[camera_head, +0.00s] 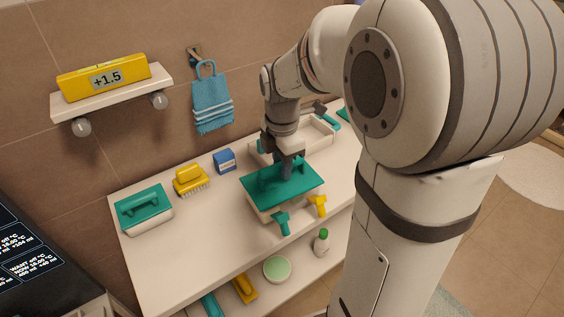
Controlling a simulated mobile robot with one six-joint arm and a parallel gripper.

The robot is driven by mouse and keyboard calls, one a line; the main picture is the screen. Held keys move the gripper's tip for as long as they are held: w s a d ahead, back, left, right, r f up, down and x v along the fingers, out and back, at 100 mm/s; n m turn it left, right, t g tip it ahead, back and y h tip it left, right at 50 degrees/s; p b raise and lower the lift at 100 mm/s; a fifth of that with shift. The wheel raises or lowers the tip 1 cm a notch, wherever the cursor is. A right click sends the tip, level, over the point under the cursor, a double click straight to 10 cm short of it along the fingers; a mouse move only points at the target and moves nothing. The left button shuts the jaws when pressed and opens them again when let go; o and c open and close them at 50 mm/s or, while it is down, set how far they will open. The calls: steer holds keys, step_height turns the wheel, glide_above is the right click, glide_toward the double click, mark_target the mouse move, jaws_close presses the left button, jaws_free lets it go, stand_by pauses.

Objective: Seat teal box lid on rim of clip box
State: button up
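The teal box lid (297,187) lies flat over the white clip box (264,214), covering its opening. I cannot tell whether its edge rests on the rim or is slightly above it. My gripper (286,170) reaches down to the handle on the lid's top. The fingers are small and dark there, so their grip on the handle is unclear. A teal clip (282,222) and a yellow clip (318,205) stick out from the clip box's front side. The box's inside is hidden by the lid.
Another white box with a teal lid (143,207) stands at the counter's left. A yellow brush (190,180) and a blue carton (224,161) stand toward the wall. A white tray (319,134) lies behind my gripper. The counter's front left (185,245) is clear.

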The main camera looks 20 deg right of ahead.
steer(key=o, duration=0.4)
steer(key=shift+r, duration=0.15)
step_height(320, 180, up, 8)
steer(key=shift+f, duration=0.2)
stand_by(0.5)
steer(key=s+f+m+t, duration=0.1)
steer(key=s+m, duration=0.3)
steer(key=m, duration=0.3)
steer(key=s+f+m, duration=0.2)
steer(key=s+m, duration=0.3)
steer(key=m, duration=0.1)
steer(key=s+f+m+t, duration=0.1)
steer(key=s+f+m, duration=0.1)
steer(key=s+m, duration=0.3)
steer(key=shift+a+m+t, duration=0.15)
steer(key=shift+m+t, duration=0.15)
steer(key=shift+m, duration=1)
